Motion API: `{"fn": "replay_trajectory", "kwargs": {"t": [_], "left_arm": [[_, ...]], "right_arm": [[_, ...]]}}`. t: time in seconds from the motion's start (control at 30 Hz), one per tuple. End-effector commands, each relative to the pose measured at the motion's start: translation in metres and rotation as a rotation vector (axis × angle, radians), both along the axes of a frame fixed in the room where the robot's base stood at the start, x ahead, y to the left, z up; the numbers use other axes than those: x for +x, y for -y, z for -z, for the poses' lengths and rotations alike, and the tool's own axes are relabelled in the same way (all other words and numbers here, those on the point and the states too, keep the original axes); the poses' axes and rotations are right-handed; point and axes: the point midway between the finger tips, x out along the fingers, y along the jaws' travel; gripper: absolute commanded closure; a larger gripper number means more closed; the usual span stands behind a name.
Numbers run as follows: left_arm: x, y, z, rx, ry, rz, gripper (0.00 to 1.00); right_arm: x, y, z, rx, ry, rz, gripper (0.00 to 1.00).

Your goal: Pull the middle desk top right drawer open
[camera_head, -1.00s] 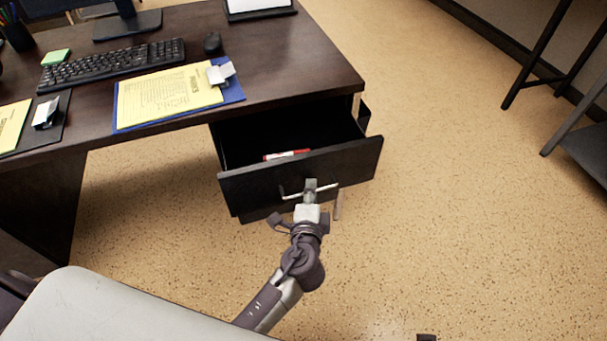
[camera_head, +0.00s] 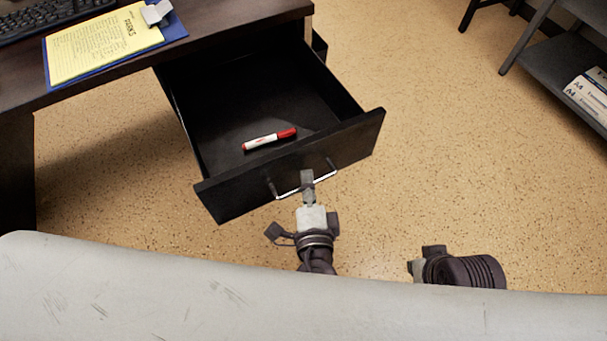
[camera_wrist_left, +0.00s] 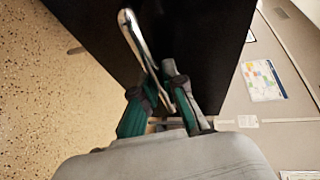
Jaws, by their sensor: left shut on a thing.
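The top right drawer (camera_head: 345,146) of the dark desk stands well open in the head view, and its inside shows. My left gripper (camera_head: 307,184) is shut on the silver bar handle (camera_head: 322,172) at the middle of the drawer front. In the left wrist view the handle (camera_wrist_left: 131,32) runs between the fingers of my left gripper (camera_wrist_left: 166,95), close against the dark drawer front (camera_wrist_left: 200,35). My right gripper (camera_head: 416,268) shows only in part at the lower right, apart from the drawer; its fingers cannot be made out.
A red and white marker (camera_head: 270,139) lies in the drawer. A blue clipboard with yellow paper (camera_head: 105,42) and a keyboard (camera_head: 45,16) are on the desktop. A dark shelf (camera_head: 560,70) with paper packs (camera_head: 588,95) stands at the right. Floor right of the drawer is clear.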

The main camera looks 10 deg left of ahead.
Motion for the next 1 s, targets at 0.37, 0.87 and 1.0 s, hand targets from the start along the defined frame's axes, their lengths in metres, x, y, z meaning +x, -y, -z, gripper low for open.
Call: {"fn": "replay_trajectory", "kwargs": {"t": [0.37, 0.87, 1.0], "left_arm": [[-0.001, 0.0, 0.0, 0.0, -0.001, 0.0, 0.87], [-0.015, 0.003, -0.002, -0.002, -0.002, 0.001, 0.79], [-0.039, 0.008, -0.006, 0.001, -0.003, 0.003, 0.79]], "right_arm": [[0.0, 0.0, -0.001, 0.0, 0.0, 0.0, 1.0], [0.0, 0.0, -0.001, 0.0, 0.0, 0.0, 1.0], [0.0, 0.0, -0.001, 0.0, 0.0, 0.0, 1.0]]}}
